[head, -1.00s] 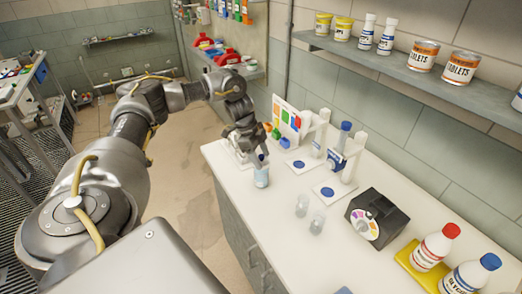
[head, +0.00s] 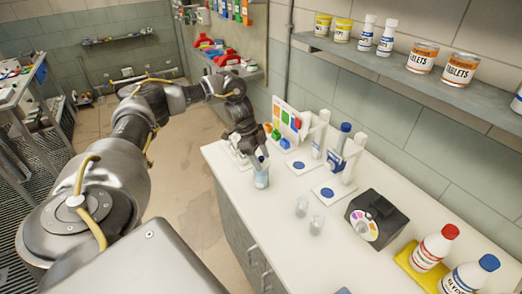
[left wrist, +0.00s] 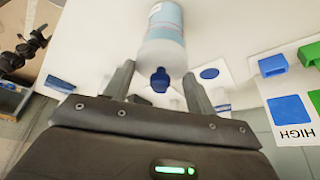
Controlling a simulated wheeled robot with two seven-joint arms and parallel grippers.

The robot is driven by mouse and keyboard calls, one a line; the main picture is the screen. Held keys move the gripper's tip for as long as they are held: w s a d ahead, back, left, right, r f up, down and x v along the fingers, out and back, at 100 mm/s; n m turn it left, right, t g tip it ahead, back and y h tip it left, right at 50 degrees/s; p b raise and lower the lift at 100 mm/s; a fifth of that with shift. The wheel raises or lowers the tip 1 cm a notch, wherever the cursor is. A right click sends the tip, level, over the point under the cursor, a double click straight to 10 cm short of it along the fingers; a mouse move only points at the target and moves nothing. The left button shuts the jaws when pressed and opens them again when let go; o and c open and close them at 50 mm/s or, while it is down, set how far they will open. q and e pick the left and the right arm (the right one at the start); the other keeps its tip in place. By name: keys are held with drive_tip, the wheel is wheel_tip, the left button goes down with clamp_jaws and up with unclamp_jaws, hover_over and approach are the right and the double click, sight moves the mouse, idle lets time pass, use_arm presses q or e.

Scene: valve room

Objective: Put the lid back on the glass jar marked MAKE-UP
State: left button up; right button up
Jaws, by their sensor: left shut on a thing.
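The glass jar (head: 261,180) stands upright on the counter near its left edge. It is pale blue, and its marking is not readable. In the left wrist view the jar (left wrist: 165,28) lies straight beyond my fingers. My left gripper (head: 260,162) is directly above the jar, pointing down. In the left wrist view my left gripper (left wrist: 160,76) is shut on the lid (left wrist: 160,82), whose dark blue knob shows between the fingers. The lid is at the jar's mouth; I cannot tell whether it touches the rim. My right gripper is not in view.
The white counter (head: 270,222) has clear room in front of the jar. Two small clear glasses (head: 302,207) stand to the right. White stands with blue discs (head: 323,192), a dark box with a coloured dial (head: 375,217) and a colour chart (head: 287,118) stand farther back and right.

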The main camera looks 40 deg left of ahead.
use_arm(q)
drive_tip(key=shift+p, duration=0.35)
idle(0.3)
idle(0.4)
drive_tip(key=o, duration=1.4)
drive_tip(key=shift+o, duration=0.2)
drive_tip(key=shift+r+p, duration=3.55)
clamp_jaws()
